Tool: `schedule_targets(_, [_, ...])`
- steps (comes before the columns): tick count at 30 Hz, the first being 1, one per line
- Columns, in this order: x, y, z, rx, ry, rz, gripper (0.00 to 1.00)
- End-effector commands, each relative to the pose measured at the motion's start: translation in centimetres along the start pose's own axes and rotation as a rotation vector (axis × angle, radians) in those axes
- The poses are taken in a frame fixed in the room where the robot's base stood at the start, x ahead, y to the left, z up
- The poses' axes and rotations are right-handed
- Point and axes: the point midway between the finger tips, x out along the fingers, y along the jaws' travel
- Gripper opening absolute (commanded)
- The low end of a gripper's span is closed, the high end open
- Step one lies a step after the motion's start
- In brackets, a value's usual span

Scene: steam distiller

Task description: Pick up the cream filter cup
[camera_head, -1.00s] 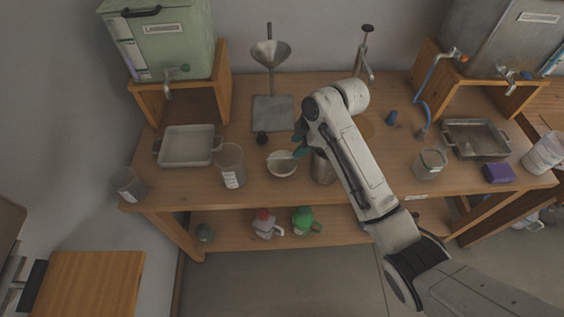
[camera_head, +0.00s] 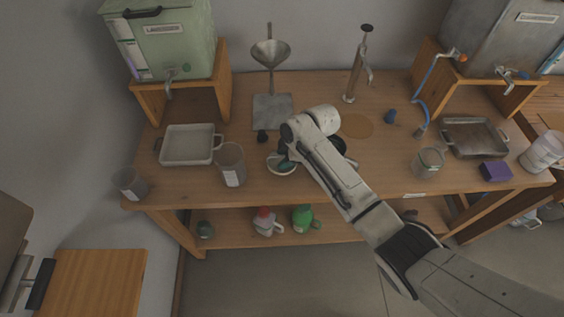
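The cream filter cup (camera_head: 279,170) is the small pale bowl on the workbench, left of my arm in the head view. My gripper (camera_head: 286,161), with teal fingers, is right over the cup and overlaps its upper right part. The fingertips are partly hidden by my wrist, so I cannot tell whether they touch or enclose the cup. The lower left of the cup's rim still shows.
A clear beaker (camera_head: 231,164) stands close left of the cup, and a small black object (camera_head: 262,136) lies behind it. A funnel stand (camera_head: 271,107) rises at the back. A pale tray (camera_head: 188,146) lies further left. The bench's front edge is near.

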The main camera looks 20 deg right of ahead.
Motion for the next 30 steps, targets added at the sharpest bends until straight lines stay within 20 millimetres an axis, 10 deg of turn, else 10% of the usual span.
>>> schedule_targets(15, [-0.04, -0.01, -0.01, 0.000, 0.000, 0.000, 0.00])
schedule_targets(30, [-0.27, 0.07, -0.12, 0.000, 0.001, 0.000, 0.00])
